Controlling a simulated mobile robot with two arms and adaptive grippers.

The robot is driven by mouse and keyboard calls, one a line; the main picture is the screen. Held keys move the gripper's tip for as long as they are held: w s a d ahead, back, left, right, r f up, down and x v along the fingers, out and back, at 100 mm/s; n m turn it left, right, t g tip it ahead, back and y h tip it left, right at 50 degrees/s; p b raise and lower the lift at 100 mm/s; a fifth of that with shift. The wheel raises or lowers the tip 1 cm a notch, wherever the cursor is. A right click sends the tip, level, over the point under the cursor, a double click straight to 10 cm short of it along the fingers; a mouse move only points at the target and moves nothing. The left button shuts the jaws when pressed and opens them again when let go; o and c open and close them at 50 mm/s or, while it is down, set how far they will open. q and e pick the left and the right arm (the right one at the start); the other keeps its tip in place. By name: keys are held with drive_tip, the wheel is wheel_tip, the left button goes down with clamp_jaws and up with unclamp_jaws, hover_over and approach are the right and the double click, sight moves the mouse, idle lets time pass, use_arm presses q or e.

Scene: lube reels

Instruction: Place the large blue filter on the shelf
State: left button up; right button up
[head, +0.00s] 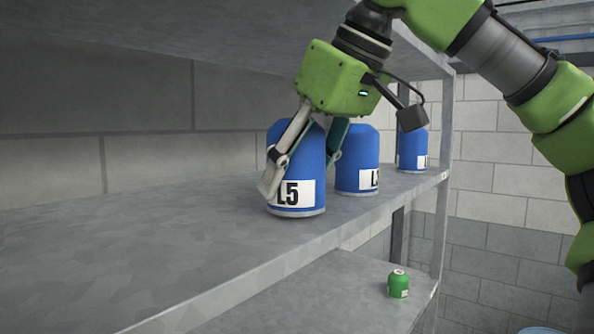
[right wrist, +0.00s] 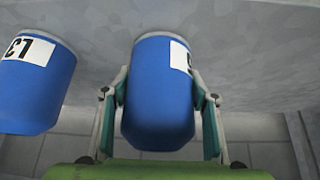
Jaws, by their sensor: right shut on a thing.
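A large blue filter (head: 311,180) with a white "L5" label stands upright at the shelf (head: 250,240), its base on or just above the metal surface; I cannot tell if it bears weight there. My right gripper (head: 300,172) reaches down from above and is shut on this filter, one finger on each side. In the right wrist view the held filter (right wrist: 160,95) sits between the two fingers. My left gripper is in neither view.
A second blue filter (head: 357,160) stands just right of the held one, and a third (head: 412,150) near the shelf's right post (head: 444,130). A small green filter (head: 398,284) stands on the lower shelf (head: 350,300). The upper shelf's left part is clear.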

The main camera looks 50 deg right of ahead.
sight(319, 137)
drive_tip(key=shift+s+d+f, duration=0.15)
drive_tip(key=o, duration=1.4)
drive_tip(key=shift+f, duration=0.1)
drive_tip(key=shift+o, duration=0.2)
drive_tip(key=shift+s+r, duration=0.1)
drive_tip(key=shift+r, duration=0.25)
drive_tip(key=v, duration=1.1)
drive_tip(key=shift+a+r, duration=0.2)
drive_tip(key=shift+a, duration=0.05)
drive_tip(key=shift+s, duration=0.1)
